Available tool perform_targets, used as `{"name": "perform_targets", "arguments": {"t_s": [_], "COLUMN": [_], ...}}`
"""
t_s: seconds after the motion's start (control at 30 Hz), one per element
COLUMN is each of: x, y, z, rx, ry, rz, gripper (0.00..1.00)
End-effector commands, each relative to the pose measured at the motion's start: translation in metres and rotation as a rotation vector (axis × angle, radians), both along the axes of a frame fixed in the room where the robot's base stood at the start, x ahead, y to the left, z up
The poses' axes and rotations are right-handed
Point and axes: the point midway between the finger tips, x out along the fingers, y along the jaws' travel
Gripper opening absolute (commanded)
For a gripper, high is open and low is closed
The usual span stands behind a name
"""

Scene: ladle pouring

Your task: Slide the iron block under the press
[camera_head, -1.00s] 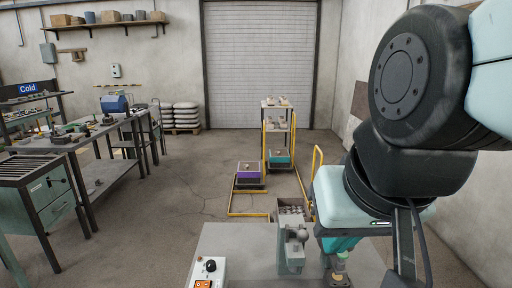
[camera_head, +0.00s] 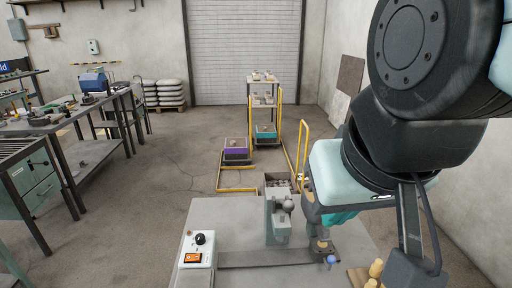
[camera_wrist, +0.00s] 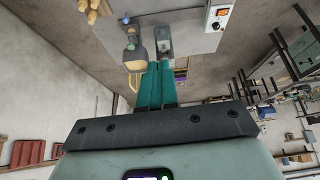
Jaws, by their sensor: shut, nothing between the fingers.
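A grey-green upright machine (camera_head: 278,222) with a rounded grey head stands at the back of the grey worktable; it may be the press. It also shows in the wrist view (camera_wrist: 165,40). Beside it, a brownish-grey upright piece (camera_head: 313,218) with a yellowish lower part is partly hidden by my arm; it also shows in the wrist view (camera_wrist: 137,54). I cannot tell which piece is the iron block. My gripper has teal fingers (camera_wrist: 161,70), shut together and empty. In the head view the gripper (camera_head: 338,219) is mostly hidden behind my arm, near the brownish-grey piece.
A white control box (camera_head: 197,249) with a black knob and orange switch stands at the table's left. A dark strip (camera_head: 262,259) crosses the table. A blue ball (camera_head: 331,260) and yellowish pegs (camera_head: 375,270) are at the front right. Yellow rails (camera_head: 303,150) stand behind.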

Motion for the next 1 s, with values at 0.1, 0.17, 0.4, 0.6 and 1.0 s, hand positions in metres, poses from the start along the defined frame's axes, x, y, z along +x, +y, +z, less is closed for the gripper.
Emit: {"name": "perform_targets", "arguments": {"t_s": [0.1, 0.17, 0.4, 0.6, 1.0], "x": [0.000, 0.000, 0.000, 0.004, 0.123], "y": [0.000, 0.000, 0.000, -0.003, -0.076], "z": [0.000, 0.000, 0.000, -0.002, -0.077], "rx": [0.000, 0.000, 0.000, -0.017, -0.593], "ry": [0.000, 0.000, 0.000, 0.003, 0.087], "rz": [0.000, 0.000, 0.000, 0.018, 0.772], "gripper": [0.00, 0.00, 0.00, 0.18, 0.48]}}
